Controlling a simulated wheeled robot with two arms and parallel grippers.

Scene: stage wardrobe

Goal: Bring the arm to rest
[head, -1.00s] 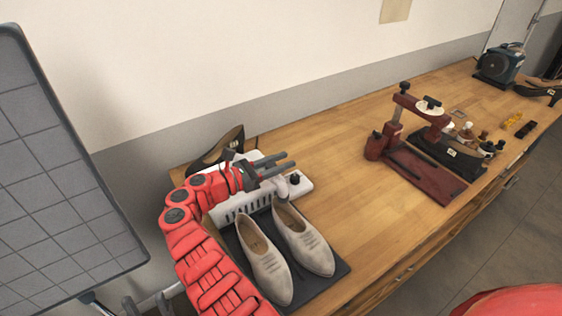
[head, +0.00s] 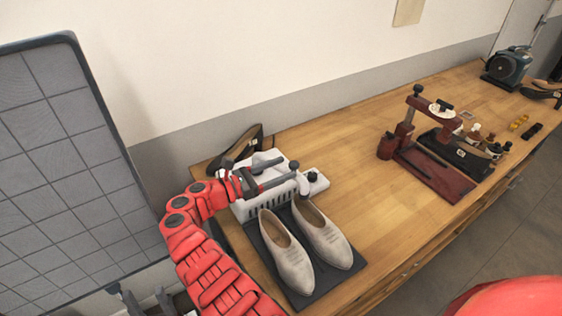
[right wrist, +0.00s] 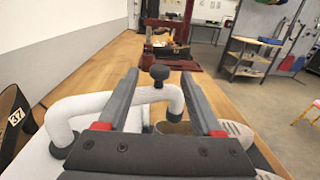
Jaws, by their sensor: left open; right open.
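My right gripper (head: 283,173) is at the end of the red arm that rises from the bottom of the head view. It is open, fingers pointing right, over a white slotted device (head: 262,207) on the bench. In the right wrist view, its two grey fingers (right wrist: 157,100) are spread apart, with the device's white curved tube (right wrist: 98,101) crossing between and beyond them. I cannot tell if they touch it.
Pale shoes (head: 287,250) stand on a dark mat just in front of the device. A black shoe (head: 240,145) is behind it; its tag reads 37 in the wrist view. A dark red press (head: 430,165) stands farther right. Bench between is clear. A grey gridded board (head: 70,170) stands left.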

